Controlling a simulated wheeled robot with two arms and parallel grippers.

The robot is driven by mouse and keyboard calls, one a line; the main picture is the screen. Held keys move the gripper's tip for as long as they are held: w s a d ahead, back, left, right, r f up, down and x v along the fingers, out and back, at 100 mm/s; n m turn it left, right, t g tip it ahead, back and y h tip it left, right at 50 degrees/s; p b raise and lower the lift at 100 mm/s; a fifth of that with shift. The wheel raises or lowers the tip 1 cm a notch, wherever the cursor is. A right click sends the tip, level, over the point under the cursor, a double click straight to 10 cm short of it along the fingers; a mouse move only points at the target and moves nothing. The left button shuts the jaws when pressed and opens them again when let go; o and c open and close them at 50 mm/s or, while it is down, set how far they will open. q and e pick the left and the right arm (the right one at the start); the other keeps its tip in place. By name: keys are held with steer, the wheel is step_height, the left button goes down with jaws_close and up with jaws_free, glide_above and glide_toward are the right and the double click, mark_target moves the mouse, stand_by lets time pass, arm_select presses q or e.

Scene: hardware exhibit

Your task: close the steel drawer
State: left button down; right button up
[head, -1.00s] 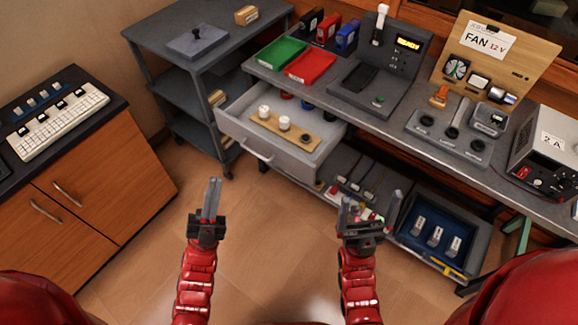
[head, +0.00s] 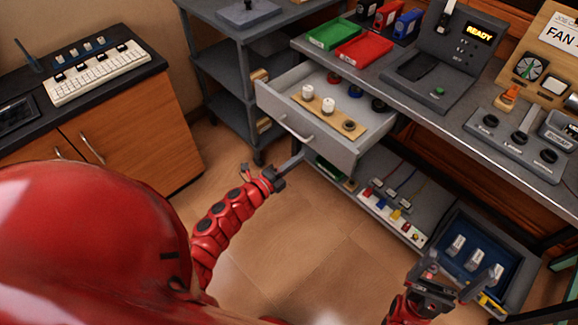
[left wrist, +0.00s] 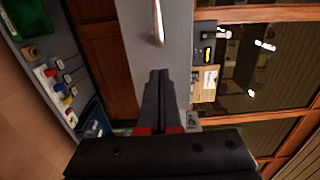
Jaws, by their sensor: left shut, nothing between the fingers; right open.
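The steel drawer (head: 328,149) stands pulled out from under the grey bench in the head view. Its bar handle (head: 297,129) is on the front panel. My left gripper (head: 298,158) is shut and empty, its tips close to the lower part of the drawer front, below the handle. In the left wrist view the shut fingers (left wrist: 158,75) point at the grey drawer front (left wrist: 175,50), with the handle (left wrist: 157,22) beyond them. I cannot tell whether they touch it. My right gripper (head: 460,268) is open and empty, low at the right near the blue tray.
The drawer holds a wooden strip (head: 325,111) with white knobs and a dark ring, and several round pieces behind. A lower shelf (head: 397,195) carries small coloured parts, beside a blue tray (head: 490,285). A grey cart (head: 215,58) stands left of the drawer. Floor in front is clear.

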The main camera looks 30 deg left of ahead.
mark_target(341, 131)
arm_select(q)
steer(key=x, duration=0.6)
steer(key=shift+r+p, duration=0.1)
steer(key=shift+p, duration=0.25)
steer(key=shift+w+d, duration=0.2)
steer(key=shift+w, duration=0.3)
steer(key=b+x, duration=0.2)
steer(key=x, duration=0.2)
steer(key=b+x, duration=0.3)
steer(key=x, duration=0.2)
steer(key=f+b+x, duration=0.1)
steer(key=b+x, duration=0.1)
steer(key=x, duration=0.3)
steer(key=shift+b, duration=0.35)
steer(key=b+x, duration=0.9)
steer(key=shift+w, duration=0.3)
steer(key=shift+w+d+r+b, duration=0.25)
steer(key=shift+w+b, duration=0.3)
steer(key=shift+b, duration=0.3)
steer(key=shift+d+r, duration=0.1)
steer(key=shift+r, duration=0.15)
